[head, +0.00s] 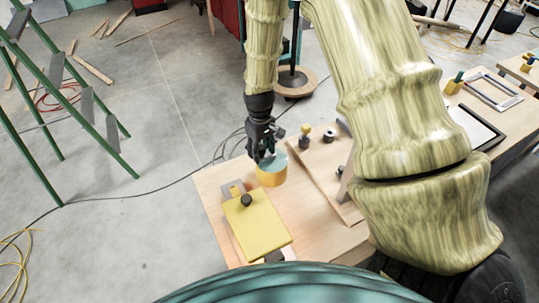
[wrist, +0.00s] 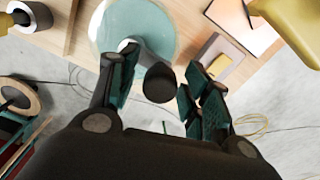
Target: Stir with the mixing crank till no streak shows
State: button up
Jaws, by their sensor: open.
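A yellow pot (head: 271,178) with a pale teal round top (head: 277,163) stands on the wooden table. In the wrist view the teal top (wrist: 165,22) carries a crank with a light grey arm (wrist: 128,46) and a dark round knob (wrist: 160,83). My gripper (head: 259,157) is over the left side of the pot, pointing down. In the wrist view its open fingers (wrist: 158,92) are on either side of the dark knob, with gaps visible. The gripper hides most of the crank in the head view. Whether streaks show inside the pot cannot be seen.
A yellow block with a dark knob (head: 258,226) lies near the front of the table (head: 216,190). A wooden board (head: 318,180) with small knobbed parts stands right of the pot. Green trestles (head: 60,100) stand on the floor at left.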

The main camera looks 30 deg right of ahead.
jog(key=shift+r, duration=0.15)
jog(key=shift+r+p, duration=0.3)
jog(key=shift+r, duration=2.1)
notch_tip(320, 180, up, 12)
